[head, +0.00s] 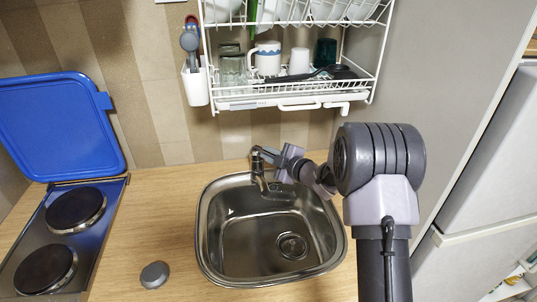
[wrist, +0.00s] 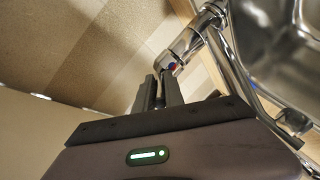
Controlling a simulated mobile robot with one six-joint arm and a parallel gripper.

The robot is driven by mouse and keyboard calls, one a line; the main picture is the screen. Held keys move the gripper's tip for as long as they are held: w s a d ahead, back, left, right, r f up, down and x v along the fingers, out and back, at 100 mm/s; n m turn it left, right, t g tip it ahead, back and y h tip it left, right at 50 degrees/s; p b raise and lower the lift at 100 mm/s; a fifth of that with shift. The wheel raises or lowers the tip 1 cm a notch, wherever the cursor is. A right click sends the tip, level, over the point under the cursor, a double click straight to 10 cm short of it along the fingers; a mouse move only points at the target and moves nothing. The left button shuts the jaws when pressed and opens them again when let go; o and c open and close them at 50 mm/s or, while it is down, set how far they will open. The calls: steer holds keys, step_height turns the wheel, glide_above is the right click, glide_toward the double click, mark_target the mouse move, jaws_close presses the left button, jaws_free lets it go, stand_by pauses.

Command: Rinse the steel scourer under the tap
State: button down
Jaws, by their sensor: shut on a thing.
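The steel tap (head: 258,172) stands at the back edge of the steel sink (head: 232,235). My gripper (head: 268,154) reaches in from the right to the top of the tap. In the wrist view my gripper's two dark fingers (wrist: 158,88) are close together, shut on the tap's lever, just beside the tap body (wrist: 188,42) with its red and blue mark. A grey round thing, seemingly the scourer (head: 155,274), lies on the wooden worktop left of the sink, apart from my gripper. The sink bowl looks empty, and I see no water running.
A hob (head: 62,232) with two plates and a raised blue lid (head: 60,125) is at the left. A dish rack (head: 290,95) with cups and glasses hangs above the sink. A fridge (head: 490,190) stands at the right. Worktop (head: 150,215) between hob and sink is mostly free.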

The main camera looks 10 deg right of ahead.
steer(key=shift+r+g+p, duration=0.4)
steer(key=shift+p, duration=0.65)
steer(key=shift+w+f, duration=0.1)
steer(key=shift+f, duration=0.1)
steer(key=c, duration=1.4)
jaws_free()
steer(key=shift+c, duration=0.2)
steer(key=p+v, duration=0.3)
steer(key=v, duration=1.4)
steer(key=shift+s+r, duration=0.2)
steer(key=shift+s, duration=0.1)
steer(key=shift+a, duration=0.15)
